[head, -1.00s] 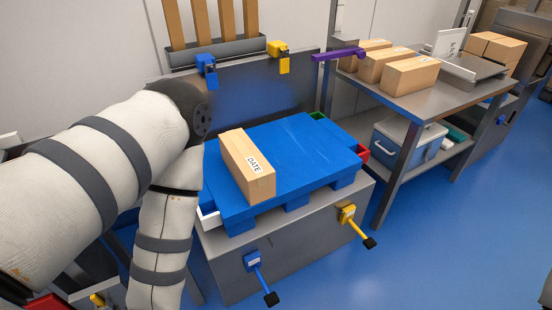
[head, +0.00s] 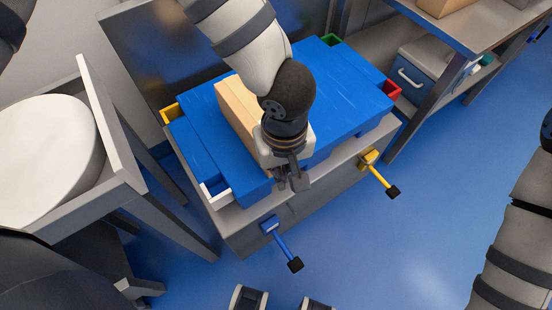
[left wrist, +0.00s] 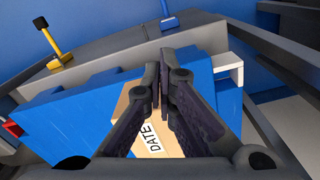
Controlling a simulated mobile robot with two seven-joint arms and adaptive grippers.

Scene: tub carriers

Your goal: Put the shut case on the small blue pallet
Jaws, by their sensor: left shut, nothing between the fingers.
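The shut case, a tan carton (head: 236,108), lies on the small blue pallet (head: 335,85) toward its left side. In the left wrist view the carton (left wrist: 150,138) shows its DATE label. The pallet rests on a grey metal stand. My left gripper (head: 292,184) is over the near end of the carton, shut and empty, and hides part of it. In the left wrist view its fingertips (left wrist: 162,80) meet in front of the carton's end. I cannot tell whether they touch it.
The stand has blue (head: 270,227) and yellow (head: 369,160) levers on its front. Coloured corner pieces, such as a red one (head: 392,91), sit around the pallet. A table with a white round tub (head: 45,160) stands left.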

